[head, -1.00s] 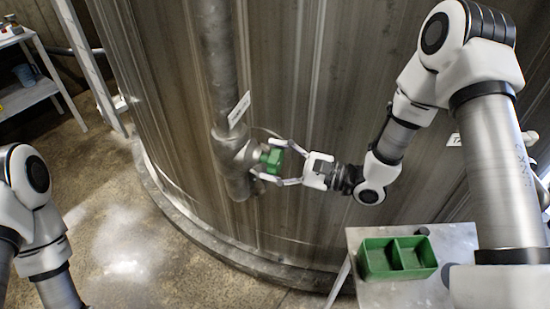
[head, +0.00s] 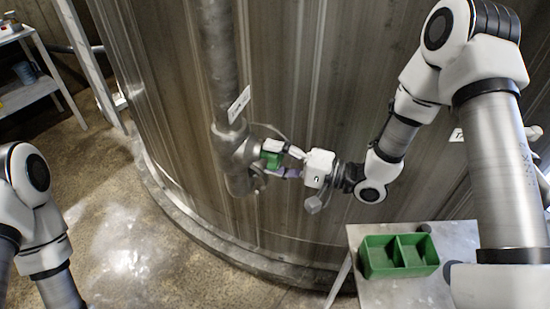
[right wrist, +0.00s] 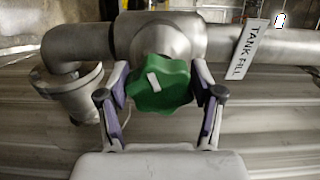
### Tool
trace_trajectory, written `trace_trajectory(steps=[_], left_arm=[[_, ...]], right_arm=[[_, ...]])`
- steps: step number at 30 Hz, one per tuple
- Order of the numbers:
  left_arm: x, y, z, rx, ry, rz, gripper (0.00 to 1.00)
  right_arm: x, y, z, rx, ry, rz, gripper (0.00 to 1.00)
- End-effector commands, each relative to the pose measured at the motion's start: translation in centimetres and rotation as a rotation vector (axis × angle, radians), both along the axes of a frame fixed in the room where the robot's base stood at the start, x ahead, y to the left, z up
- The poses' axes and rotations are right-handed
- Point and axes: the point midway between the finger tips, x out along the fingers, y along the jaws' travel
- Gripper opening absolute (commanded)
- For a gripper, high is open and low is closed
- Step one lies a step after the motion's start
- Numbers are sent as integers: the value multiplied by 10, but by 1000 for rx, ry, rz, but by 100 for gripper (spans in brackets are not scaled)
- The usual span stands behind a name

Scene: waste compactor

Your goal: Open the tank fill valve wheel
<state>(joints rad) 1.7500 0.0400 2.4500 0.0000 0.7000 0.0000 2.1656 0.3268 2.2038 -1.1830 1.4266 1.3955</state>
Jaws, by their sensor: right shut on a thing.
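The green valve wheel (head: 271,153) sits on the grey valve body (head: 236,150) of a vertical pipe against the large tank. In the right wrist view the wheel (right wrist: 160,84) fills the space between the fingers, with a white mark on its face. My right gripper (head: 280,160) is shut on the wheel, one finger on each side; it also shows in the right wrist view (right wrist: 162,98). A white label reading "TANK FILL" (right wrist: 249,49) is on the pipe beside the valve. My left arm shows at the left edge, but its gripper is outside the frame.
The curved tank wall (head: 350,120) stands close behind the valve. A small table (head: 440,238) with a green two-part bin (head: 399,256) is at the lower right. A shelf (head: 30,93) stands at the far left. The floor at lower left is clear.

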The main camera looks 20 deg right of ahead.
Motion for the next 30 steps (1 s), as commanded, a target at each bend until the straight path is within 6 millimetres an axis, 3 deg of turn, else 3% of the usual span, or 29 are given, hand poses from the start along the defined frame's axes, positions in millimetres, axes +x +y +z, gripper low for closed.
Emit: trace_trajectory(steps=[30], left_arm=[[0,0,-41,0,0,0,48]], right_arm=[[2,-2,-8,-582,-770,0,31]])
